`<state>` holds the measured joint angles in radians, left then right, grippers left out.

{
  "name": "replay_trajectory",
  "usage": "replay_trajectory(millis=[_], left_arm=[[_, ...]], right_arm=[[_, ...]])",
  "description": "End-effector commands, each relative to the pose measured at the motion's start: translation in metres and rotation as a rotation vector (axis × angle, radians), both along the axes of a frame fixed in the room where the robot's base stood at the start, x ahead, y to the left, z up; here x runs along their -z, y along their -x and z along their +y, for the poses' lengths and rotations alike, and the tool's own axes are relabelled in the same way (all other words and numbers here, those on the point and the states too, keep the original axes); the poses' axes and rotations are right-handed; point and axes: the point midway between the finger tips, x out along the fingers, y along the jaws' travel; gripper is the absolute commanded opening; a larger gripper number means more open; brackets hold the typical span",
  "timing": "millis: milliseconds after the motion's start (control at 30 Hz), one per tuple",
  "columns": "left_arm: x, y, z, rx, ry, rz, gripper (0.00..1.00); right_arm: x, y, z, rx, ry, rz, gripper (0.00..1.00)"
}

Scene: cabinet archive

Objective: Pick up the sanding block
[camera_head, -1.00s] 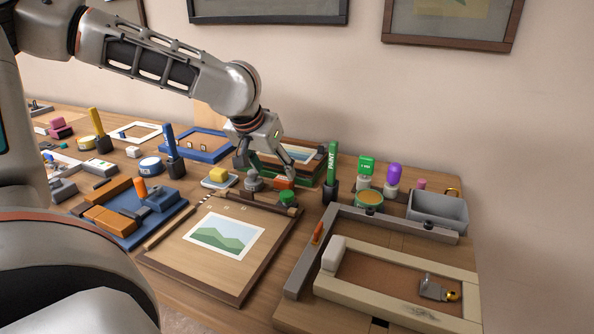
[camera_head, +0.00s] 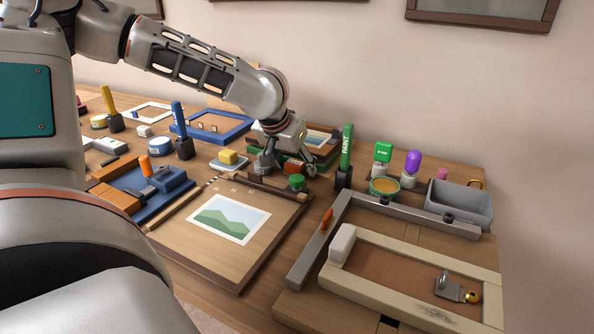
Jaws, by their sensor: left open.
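My left gripper (camera_head: 289,167) points down and is open at the back middle of the table. A small orange-red block (camera_head: 292,164) shows between its fingers, partly hidden by them; I cannot see any finger pressing on it. This block may be the sanding block. A white block (camera_head: 342,243) also sits on the left corner of the pale wooden frame (camera_head: 400,297), away from the gripper. My right gripper is not in view.
A green-topped jar (camera_head: 296,182) stands just in front of the gripper. A dark green frame stack (camera_head: 322,152) lies behind it, and a green paint marker (camera_head: 346,155) stands to the right. The picture board (camera_head: 190,232) lies in front; a grey bin (camera_head: 460,205) stands right.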

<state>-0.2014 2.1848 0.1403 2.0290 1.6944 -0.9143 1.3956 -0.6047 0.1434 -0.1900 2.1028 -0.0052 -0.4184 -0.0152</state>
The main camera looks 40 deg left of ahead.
Motion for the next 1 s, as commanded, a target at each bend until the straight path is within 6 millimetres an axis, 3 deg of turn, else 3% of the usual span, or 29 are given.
replay_trajectory(millis=[100,267,300,733,1000], left_arm=[[-0.003,0.000,0.000,0.000,0.000,-0.003,0.54],[-0.003,0.000,0.000,0.000,0.000,-0.003,0.15],[-0.003,0.000,0.000,0.000,0.000,-0.003,0.12],[-0.009,0.000,0.000,0.000,-0.001,-0.004,0.12],[-0.049,-0.001,0.000,0.000,-0.002,-0.012,0.12]], right_arm=[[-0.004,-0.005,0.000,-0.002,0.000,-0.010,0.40],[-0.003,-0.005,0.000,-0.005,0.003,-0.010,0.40],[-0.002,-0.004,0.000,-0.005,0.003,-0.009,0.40],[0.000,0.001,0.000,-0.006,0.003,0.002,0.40],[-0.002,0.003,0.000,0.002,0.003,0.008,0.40]])
